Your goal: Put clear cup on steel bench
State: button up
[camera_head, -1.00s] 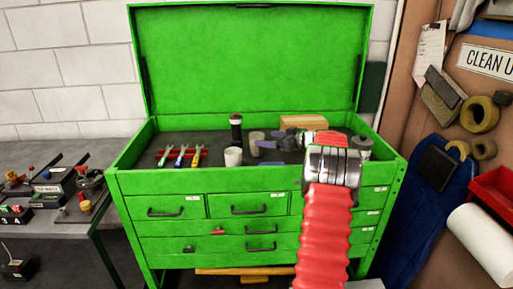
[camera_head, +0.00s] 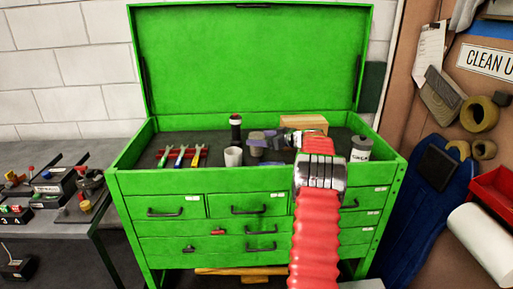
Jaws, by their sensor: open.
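The clear cup (camera_head: 257,149) looks greyish and stands inside the open green tool chest, just right of a white cup (camera_head: 233,157). My gripper (camera_head: 262,141) reaches in from the right with its dark fingers open at the clear cup. The fingers overlap the cup's upper part in the picture, and I cannot tell whether they touch it. A grey bench (camera_head: 24,152), seemingly the steel bench, stands at the left with several devices on it.
The green chest (camera_head: 140,186) has a raised front wall and an upright lid. Several coloured tools (camera_head: 180,156), a dark bottle (camera_head: 236,128), a wooden block (camera_head: 304,122) and a grey canister (camera_head: 360,149) are in its top. The bench's back strip has some bare room.

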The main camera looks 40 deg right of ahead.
jog(key=shift+c, duration=0.3)
jog(key=c, duration=1.9)
jog(key=shift+o, duration=0.2)
jog(key=shift+r, duration=0.15)
notch_tip(320, 180, up, 10)
